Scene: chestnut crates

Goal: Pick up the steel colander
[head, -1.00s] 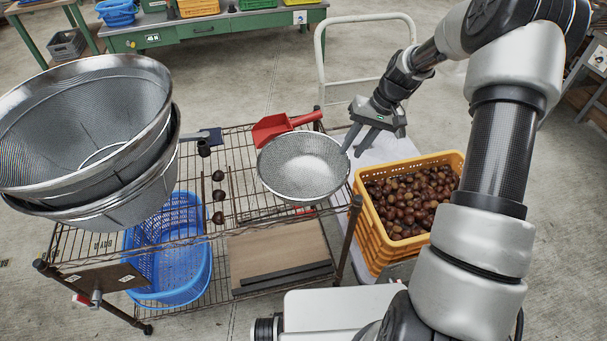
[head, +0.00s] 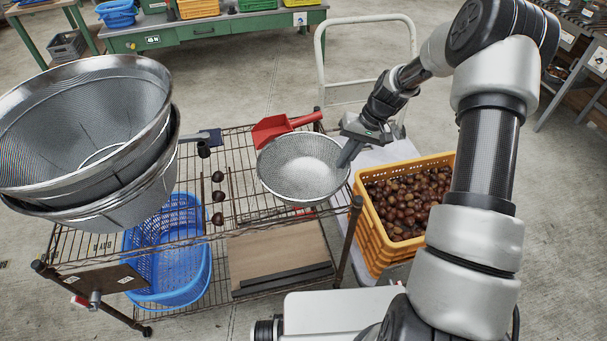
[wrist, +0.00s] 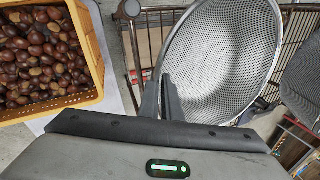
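The steel colander (head: 300,170) is a round mesh bowl with a bright rim. It sits open side up on the wire rack's top, left of the chestnut crate. Its wall and rim also show in the wrist view (wrist: 225,60). My gripper (head: 346,155) is at the colander's right rim. In the wrist view its two dark fingers (wrist: 163,90) are close together, one on each side of the rim, with the thin wall between them. The gripper looks shut on the rim; the exact contact is partly hidden.
A red scoop (head: 270,130) lies just behind the colander. A yellow crate (head: 366,222) of chestnuts stands to the right. Large stacked strainers (head: 150,150) rise at the left. A blue basket (head: 205,265) and a brown board (head: 275,258) are lower on the rack (head: 238,150).

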